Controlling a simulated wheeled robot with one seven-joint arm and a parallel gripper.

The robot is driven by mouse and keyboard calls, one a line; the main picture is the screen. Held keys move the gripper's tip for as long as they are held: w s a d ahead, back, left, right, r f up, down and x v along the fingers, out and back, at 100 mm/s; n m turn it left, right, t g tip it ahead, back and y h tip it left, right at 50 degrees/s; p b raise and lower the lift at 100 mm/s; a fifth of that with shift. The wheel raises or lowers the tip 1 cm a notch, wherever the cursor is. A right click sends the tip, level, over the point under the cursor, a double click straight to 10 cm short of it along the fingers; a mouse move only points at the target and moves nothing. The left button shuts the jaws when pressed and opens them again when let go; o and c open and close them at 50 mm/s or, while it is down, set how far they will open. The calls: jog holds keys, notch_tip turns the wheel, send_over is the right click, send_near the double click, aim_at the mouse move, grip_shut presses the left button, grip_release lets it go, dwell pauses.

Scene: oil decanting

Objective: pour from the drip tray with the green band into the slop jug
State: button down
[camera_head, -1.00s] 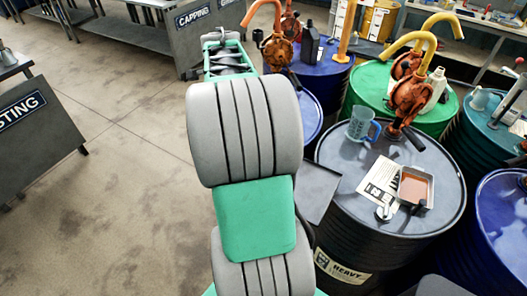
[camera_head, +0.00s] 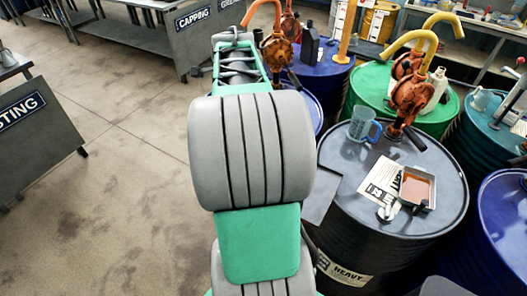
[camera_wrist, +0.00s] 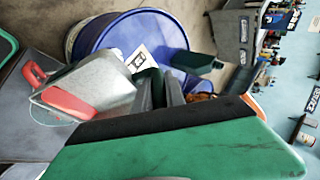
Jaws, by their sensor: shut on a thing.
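My gripper (camera_wrist: 158,76) shows in the wrist view as two dark fingers, shut on a grey metal drip tray (camera_wrist: 108,84). The tray reaches left of the fingers and is tilted in the picture. A dark green patch shows by the fingers; I cannot tell whether it is the band. Red parts (camera_wrist: 36,72) show at the tray's left side, with a thin clear rim below; I cannot tell whether these belong to a jug. In the head view my arm hides most of this. A blue see-through jug (camera_head: 360,125) stands on the black drum (camera_head: 340,195).
Another tray (camera_head: 416,188) with orange-brown liquid sits on the black drum beside a printed sheet (camera_head: 382,183). A blue drum (camera_wrist: 155,28) with a dark bottle (camera_wrist: 196,62) is near my gripper. Green drum (camera_head: 380,85) and pumps crowd the right; floor at left is clear.

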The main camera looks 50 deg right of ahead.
jog(key=shift+s+a+r+t+b, duration=0.1)
jog(key=shift+s+r+t+b, duration=0.8)
jog(key=shift+s+r+b, duration=0.35)
jog(key=shift+s+r+h, duration=0.1)
jog(key=shift+s+h, duration=0.2)
jog(key=shift+s+r+m+t+b, duration=0.3)
jog(key=shift+b, duration=0.15)
jog(key=shift+s+a+t+b, duration=0.1)
jog(key=shift+s+t+b, duration=0.4)
jog(key=shift+s+b, duration=0.25)
